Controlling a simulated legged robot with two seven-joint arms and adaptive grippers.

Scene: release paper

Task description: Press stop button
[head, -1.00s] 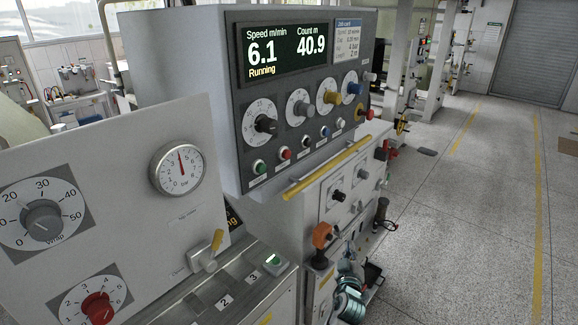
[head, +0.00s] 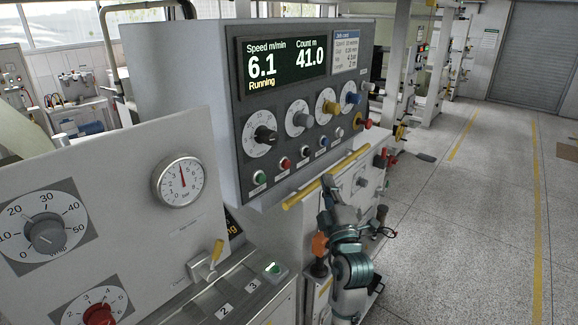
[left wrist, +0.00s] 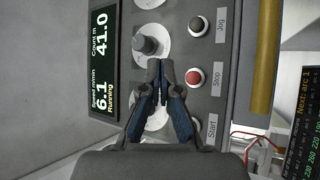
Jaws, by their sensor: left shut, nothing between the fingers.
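The red stop button (head: 286,163) sits in the lower row of the dark control panel, between the green start button (head: 259,177) and a dark jog button (head: 304,151). In the left wrist view the stop button (left wrist: 193,78), labelled "Stop", is right of my fingertips, uncovered. My left gripper (head: 327,183) is shut and empty, in front of the yellow rail and to the lower right of the stop button. Its closed fingers (left wrist: 160,68) also show in the left wrist view, overlapping a dial. The display (head: 285,62) reads "Running". My right gripper is not in view.
The yellow rail (head: 310,186) runs along the panel's lower edge. Dials and knobs (head: 264,134) stick out above the buttons. A gauge panel (head: 110,195) stands at the left. The floor (head: 490,200) at the right is clear.

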